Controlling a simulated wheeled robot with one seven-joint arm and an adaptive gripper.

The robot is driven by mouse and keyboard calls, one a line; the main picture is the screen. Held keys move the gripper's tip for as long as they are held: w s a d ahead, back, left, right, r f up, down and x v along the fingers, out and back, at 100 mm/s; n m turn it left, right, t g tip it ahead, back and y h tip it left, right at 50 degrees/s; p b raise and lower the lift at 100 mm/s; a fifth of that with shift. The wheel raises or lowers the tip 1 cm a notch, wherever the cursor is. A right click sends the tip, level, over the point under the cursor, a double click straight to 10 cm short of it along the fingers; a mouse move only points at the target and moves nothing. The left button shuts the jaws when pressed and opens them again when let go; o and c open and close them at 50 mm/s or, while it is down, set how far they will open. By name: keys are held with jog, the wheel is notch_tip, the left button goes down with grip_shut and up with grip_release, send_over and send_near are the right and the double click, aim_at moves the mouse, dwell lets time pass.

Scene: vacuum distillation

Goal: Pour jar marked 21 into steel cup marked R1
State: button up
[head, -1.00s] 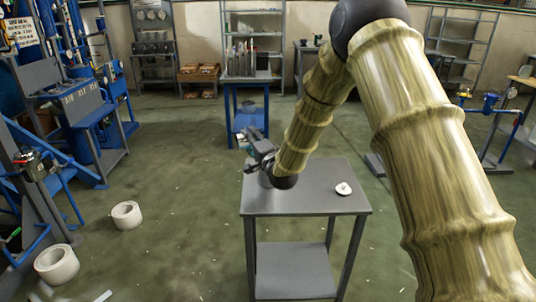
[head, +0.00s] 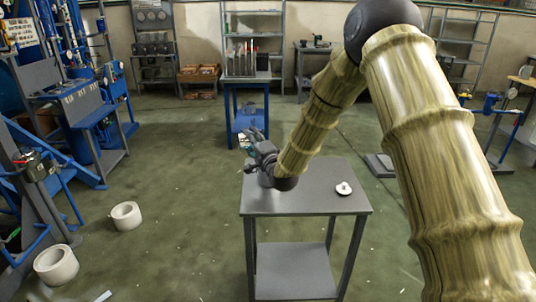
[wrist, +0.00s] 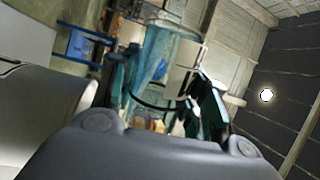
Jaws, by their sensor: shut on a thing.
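My gripper (wrist: 168,100) is shut on a clear glass jar (wrist: 160,62) with a pale label and a dark band. Whatever mark the label carries cannot be read. The jar looks tilted in the wrist view, and its contents are unclear. In the head view my gripper (head: 255,150) is over the far left edge of the grey table (head: 310,205), where the jar is hard to make out. A large smooth grey rounded surface (wrist: 45,112), perhaps the steel cup, is close at the left in the wrist view. No R1 mark is visible.
A small white round lid-like piece (head: 343,188) lies on the table's right side. A blue workbench (head: 249,112) stands behind. Blue machinery (head: 88,110) stands at the left, with two white rolls (head: 126,215) on the floor. Open floor surrounds the table.

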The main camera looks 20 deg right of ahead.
jog(key=shift+f+m, duration=0.15)
jog(key=shift+m, duration=0.15)
jog(key=shift+d+m+b, duration=0.1)
jog(key=shift+m+b, duration=0.2)
dwell(0.5)
jog(key=shift+a+r+n+p, duration=0.25)
jog(key=shift+n+p, duration=0.15)
jog(key=shift+n, duration=0.2)
jog(key=shift+a+r+n+p, duration=0.1)
jog(key=shift+r+n+p, duration=0.2)
jog(key=shift+n, duration=0.3)
jog(key=shift+d+f, duration=0.1)
jog(key=shift+f, duration=0.1)
